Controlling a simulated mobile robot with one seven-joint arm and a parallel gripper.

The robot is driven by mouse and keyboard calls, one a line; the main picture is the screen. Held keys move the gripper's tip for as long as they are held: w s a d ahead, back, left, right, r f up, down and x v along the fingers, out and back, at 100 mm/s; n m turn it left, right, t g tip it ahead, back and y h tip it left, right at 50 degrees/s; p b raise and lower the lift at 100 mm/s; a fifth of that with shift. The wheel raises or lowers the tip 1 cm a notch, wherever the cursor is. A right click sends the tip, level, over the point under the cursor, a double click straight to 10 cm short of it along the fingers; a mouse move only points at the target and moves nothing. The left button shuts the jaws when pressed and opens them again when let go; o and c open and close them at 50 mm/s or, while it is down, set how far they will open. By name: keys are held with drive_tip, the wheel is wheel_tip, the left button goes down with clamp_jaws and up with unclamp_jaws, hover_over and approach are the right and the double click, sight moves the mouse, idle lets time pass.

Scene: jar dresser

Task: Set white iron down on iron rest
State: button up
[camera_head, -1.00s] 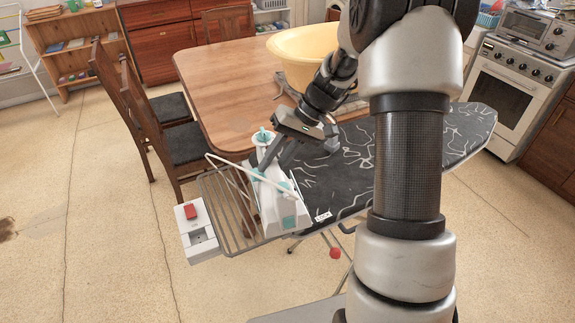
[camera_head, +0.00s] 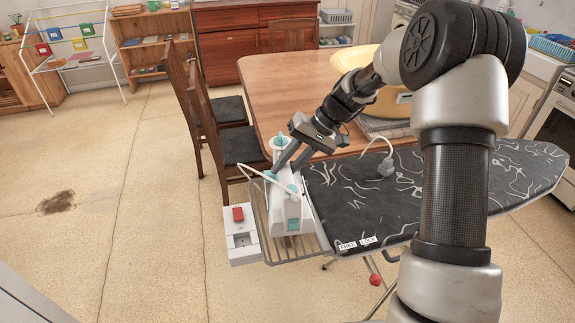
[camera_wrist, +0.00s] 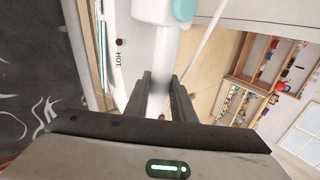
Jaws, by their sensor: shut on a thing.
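The white iron (camera_head: 287,208) with teal parts is at the left end of the ironing board, over the wire iron rest (camera_head: 309,246). In the head view it looks to be on or just above the rest's wires; I cannot tell if it touches. My gripper (camera_head: 287,168) reaches down from the upper right and is shut on the iron's handle. In the wrist view the fingers (camera_wrist: 160,95) straddle the white handle, and the iron's body (camera_wrist: 130,45) with a "HOT" mark shows beyond. The underside of the iron is hidden.
A socket box with a red switch (camera_head: 240,235) adjoins the rest's left side. A wooden table (camera_head: 290,85) and chairs (camera_head: 240,145) stand behind. Open floor lies left.

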drive_tip(key=shift+f+b, duration=1.55)
drive_tip(key=shift+f, duration=1.3)
drive_tip(key=shift+f+b, duration=0.4)
drive_tip(key=shift+f, duration=0.2)
drive_tip(key=o, duration=1.1)
drive_tip(key=shift+c, duration=0.2)
drive_tip(key=shift+f, duration=0.1)
drive_tip(key=s+p+v, duration=0.1)
drive_tip(key=v, duration=1.6)
drive_tip(key=s+a+r+t+h+p, duration=0.15)
drive_tip(key=s+r+h+p, duration=0.35)
drive_tip(key=s+r, duration=0.75)
drive_tip(key=s+d+r+t+h+p, duration=0.1)
drive_tip(key=s+r+t, duration=0.1)
drive_tip(key=s, duration=0.5)
drive_tip(key=s+d+r+m+t+h+p, duration=0.1)
drive_tip(key=s+r+t+p, duration=0.1)
drive_tip(key=s, duration=0.6)
drive_tip(key=shift+d+t, duration=0.25)
drive_tip(key=shift+t, duration=0.1)
